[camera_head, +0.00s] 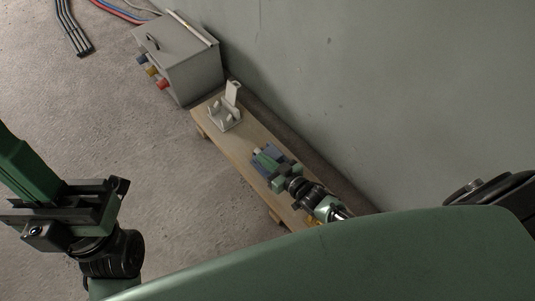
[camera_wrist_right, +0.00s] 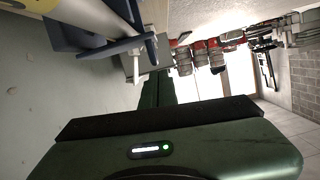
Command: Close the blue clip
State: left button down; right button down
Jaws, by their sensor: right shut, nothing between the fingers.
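The blue clip (camera_head: 285,158) sits on the wooden bench, partly hidden under my right gripper. A pale part shows at its far end. In the right wrist view, blue clip parts (camera_wrist_right: 100,49) with a pale bar are at the top left, close to the fingers. I cannot tell clearly whether the clip is open. My right gripper (camera_head: 266,163) is over the clip, its fingers shut and empty; the fingers also show in the wrist view (camera_wrist_right: 158,90). I cannot tell whether they touch the clip. My left gripper (camera_head: 22,165) is far left, above the floor.
A white clip (camera_head: 224,122) with its flap upright stands farther along the bench (camera_head: 244,146). A grey box (camera_head: 182,55) with blue, yellow and red fittings is beyond it. A yellow part (camera_head: 312,221) shows beside my right arm. The wall runs close along the bench's right side.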

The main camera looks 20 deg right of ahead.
jog(key=shift+a+f, duration=0.2)
jog(key=shift+f, duration=0.15)
dwell(0.4)
jog(key=shift+s, duration=0.2)
